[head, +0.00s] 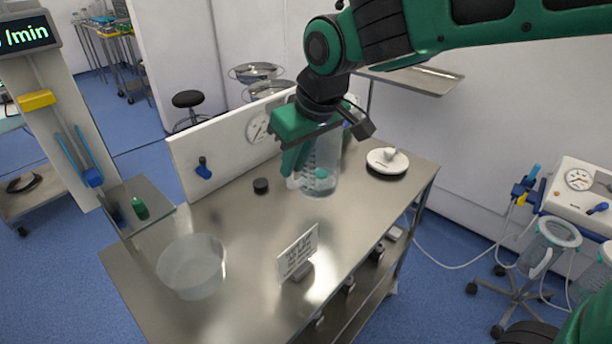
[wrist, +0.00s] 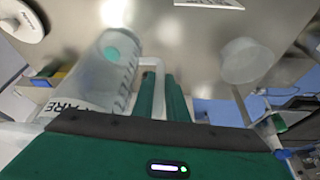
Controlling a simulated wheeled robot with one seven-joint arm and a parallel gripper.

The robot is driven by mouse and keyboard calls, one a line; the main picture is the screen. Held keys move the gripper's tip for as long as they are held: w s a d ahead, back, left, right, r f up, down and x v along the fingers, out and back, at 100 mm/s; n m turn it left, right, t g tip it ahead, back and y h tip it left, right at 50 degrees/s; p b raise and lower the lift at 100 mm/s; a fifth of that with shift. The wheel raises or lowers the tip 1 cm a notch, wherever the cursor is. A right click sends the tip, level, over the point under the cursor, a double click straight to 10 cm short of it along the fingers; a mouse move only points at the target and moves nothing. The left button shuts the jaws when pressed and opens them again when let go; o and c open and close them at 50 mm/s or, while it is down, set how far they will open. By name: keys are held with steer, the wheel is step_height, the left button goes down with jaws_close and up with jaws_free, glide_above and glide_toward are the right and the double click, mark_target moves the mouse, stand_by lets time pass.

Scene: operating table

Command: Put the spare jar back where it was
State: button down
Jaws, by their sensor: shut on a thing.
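The spare jar (head: 326,172) is a clear cylinder with dark graduation marks and a teal disc inside near its bottom. It hangs upright or nearly so over the back part of the steel table (head: 240,230); I cannot tell whether its base touches the top. My gripper (head: 292,168) is at its left side, shut on its pale handle. In the wrist view the jar (wrist: 98,75) lies left of the green fingers (wrist: 160,95), its lettering partly hidden.
A clear round basin (head: 192,268) stands front left, a printed sign (head: 298,252) at the front edge. A white lid-like piece on a dark base (head: 388,160) is at the right. A small black knob (head: 260,186) lies left of the jar. A white panel (head: 225,145) borders the back.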

mark_target(305, 175)
steer(key=w+f, duration=0.1)
steer(key=w+d+f, duration=0.1)
steer(key=w, duration=0.1)
steer(key=w+d+f, duration=0.1)
steer(key=w, duration=0.1)
steer(key=shift+w+d+f, duration=0.1)
steer(key=shift+w+f, duration=0.1)
steer(key=shift+w, duration=0.05)
steer(key=shift+f, duration=2.05)
steer(key=c, duration=1.8)
jaws_free()
steer(key=shift+f, duration=0.1)
steer(key=shift+o, duration=0.2)
steer(key=v, duration=1.2)
steer(key=shift+d, duration=0.1)
